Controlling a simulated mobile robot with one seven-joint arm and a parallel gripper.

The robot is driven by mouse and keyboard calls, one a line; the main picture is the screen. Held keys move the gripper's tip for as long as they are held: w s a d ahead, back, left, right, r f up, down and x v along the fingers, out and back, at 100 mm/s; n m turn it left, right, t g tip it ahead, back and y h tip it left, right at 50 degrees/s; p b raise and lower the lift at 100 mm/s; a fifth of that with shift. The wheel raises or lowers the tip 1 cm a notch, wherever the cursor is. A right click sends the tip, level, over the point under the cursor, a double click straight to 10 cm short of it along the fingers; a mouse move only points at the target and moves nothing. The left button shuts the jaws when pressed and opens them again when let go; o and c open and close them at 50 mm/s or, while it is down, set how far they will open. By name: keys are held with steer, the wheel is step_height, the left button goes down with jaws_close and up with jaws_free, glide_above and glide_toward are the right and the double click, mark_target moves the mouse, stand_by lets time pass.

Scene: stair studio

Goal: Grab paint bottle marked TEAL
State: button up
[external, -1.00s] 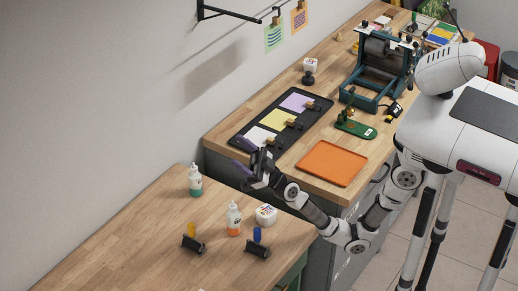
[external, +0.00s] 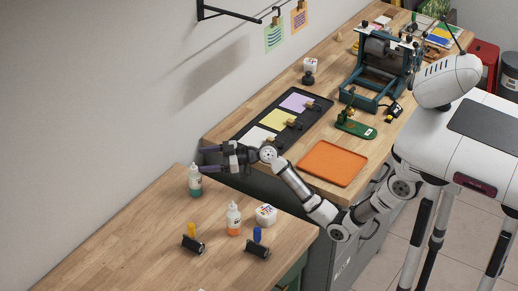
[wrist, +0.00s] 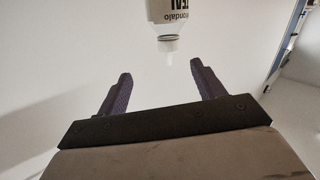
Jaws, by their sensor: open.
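The teal paint bottle (external: 195,182) stands upright on the lower wooden table, near its back left edge, with a white label and teal paint low inside. In the wrist view the bottle (wrist: 171,22) shows at the top centre, its label partly reading "TEAL", its nozzle pointing down in the picture. My gripper (external: 206,159) is open and empty, its dark fingers pointing left, close to the bottle's top in the external view. In the wrist view the two purple-grey fingers (wrist: 160,85) are spread apart, with the nozzle tip between and beyond them. No contact shows.
The higher bench holds a black tray (external: 241,137) and orange tray (external: 331,163). The wall is behind.

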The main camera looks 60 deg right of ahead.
mark_target(190, 182)
steer(key=f+g, duration=0.4)
steer(key=f, duration=0.1)
steer(key=shift+s+f, duration=0.2)
steer(key=shift+g, duration=0.3)
steer(key=shift+p+x, duration=1.05)
steer(key=shift+x, duration=2.7)
steer(key=shift+f, duration=0.1)
steer(key=c, duration=1.1)
